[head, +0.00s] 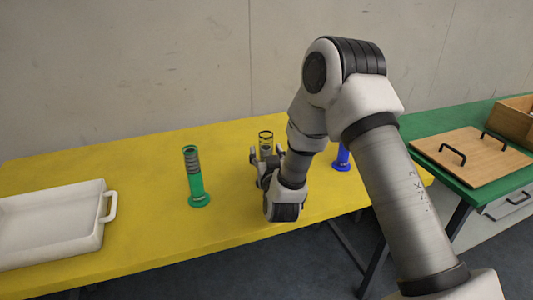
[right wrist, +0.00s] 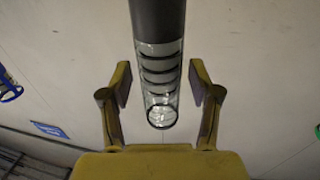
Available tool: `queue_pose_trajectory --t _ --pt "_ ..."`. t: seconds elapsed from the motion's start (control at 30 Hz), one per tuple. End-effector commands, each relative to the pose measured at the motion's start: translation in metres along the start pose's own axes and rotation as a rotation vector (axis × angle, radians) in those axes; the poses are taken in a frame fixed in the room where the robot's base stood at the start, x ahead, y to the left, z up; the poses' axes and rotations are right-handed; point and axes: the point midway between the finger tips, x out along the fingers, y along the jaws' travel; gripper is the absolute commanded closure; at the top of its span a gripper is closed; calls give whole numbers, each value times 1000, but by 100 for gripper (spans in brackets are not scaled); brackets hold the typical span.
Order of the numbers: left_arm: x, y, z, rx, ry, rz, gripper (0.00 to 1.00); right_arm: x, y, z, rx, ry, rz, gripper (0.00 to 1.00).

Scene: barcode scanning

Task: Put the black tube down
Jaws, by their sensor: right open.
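The black tube (head: 265,137) stands upright at the middle of the yellow table (head: 130,150), with its clear, dark-ringed upper part showing above my right gripper (head: 266,155). Its base is hidden behind the gripper and wrist in the head view. In the right wrist view the tube (right wrist: 161,70) shows a dark section and a clear section with several dark rings. The open fingers of my right gripper (right wrist: 160,84) are on either side of it, with gaps visible on both sides. My left gripper is not in view.
A green tube (head: 194,176) stands to the left and a blue tube (head: 342,158) to the right, partly behind my arm. A white tray (head: 103,206) is at the far left. A green table (head: 440,126) at right holds a wooden board (head: 475,160) with black handles.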

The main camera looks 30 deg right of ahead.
Motion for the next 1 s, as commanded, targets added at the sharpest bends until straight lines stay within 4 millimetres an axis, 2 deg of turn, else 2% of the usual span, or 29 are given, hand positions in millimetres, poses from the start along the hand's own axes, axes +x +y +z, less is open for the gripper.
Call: queue_pose_trajectory --t 0.17,0.5,0.6,0.73,1.0 --pt "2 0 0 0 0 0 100 -13 -1 0 -1 0 -2 38" --pt "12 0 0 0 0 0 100 -95 -1 2 -4 -1 -3 38" --pt "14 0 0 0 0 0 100 -111 -1 1 -3 -1 -2 38" --pt "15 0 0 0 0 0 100 -120 0 0 -1 2 0 38" --pt "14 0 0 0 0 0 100 -120 0 0 0 1 0 38"
